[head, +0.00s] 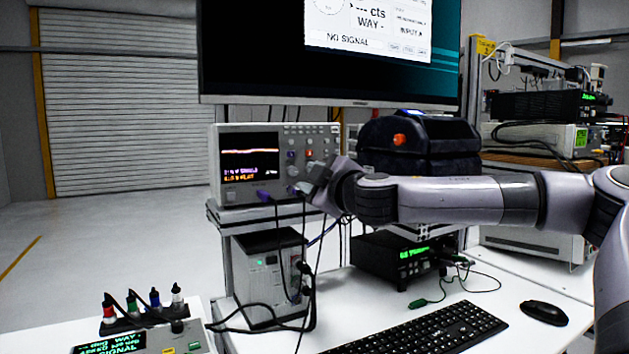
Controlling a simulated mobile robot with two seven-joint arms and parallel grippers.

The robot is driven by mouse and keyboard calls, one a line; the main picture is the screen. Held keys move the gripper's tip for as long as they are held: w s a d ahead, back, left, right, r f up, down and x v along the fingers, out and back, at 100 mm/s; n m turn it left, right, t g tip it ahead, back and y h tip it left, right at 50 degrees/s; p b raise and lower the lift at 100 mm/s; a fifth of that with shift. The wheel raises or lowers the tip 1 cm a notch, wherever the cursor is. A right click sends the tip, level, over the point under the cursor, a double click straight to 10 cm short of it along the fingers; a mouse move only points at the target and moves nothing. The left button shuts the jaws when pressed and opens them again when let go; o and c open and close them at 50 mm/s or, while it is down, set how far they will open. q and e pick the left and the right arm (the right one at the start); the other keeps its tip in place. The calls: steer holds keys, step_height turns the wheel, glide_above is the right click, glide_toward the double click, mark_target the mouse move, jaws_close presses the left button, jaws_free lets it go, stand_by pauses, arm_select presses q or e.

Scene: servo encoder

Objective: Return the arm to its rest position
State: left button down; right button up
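My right arm (450,198) reaches in from the right edge, stretched almost level across the picture. Its gripper (312,187) is at the lower right front of the oscilloscope (225,160), near the knobs and cable connectors. The gripper is small and seen from behind, so I cannot tell whether its fingers are open, shut or touching a connector. Dark cables (318,255) hang down below it. My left arm and gripper are not in view.
A large monitor (330,80) reads NO SIGNAL. Below are a power unit (268,275), a black instrument (390,258), a keyboard (430,335) and a mouse (543,312). A box with several coloured plugs (140,340) is front left. A black bag (420,140) stands behind my arm.

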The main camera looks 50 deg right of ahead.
steer(key=shift+s+a, duration=0.15)
steer(key=shift+s, duration=0.2)
stand_by(0.4)
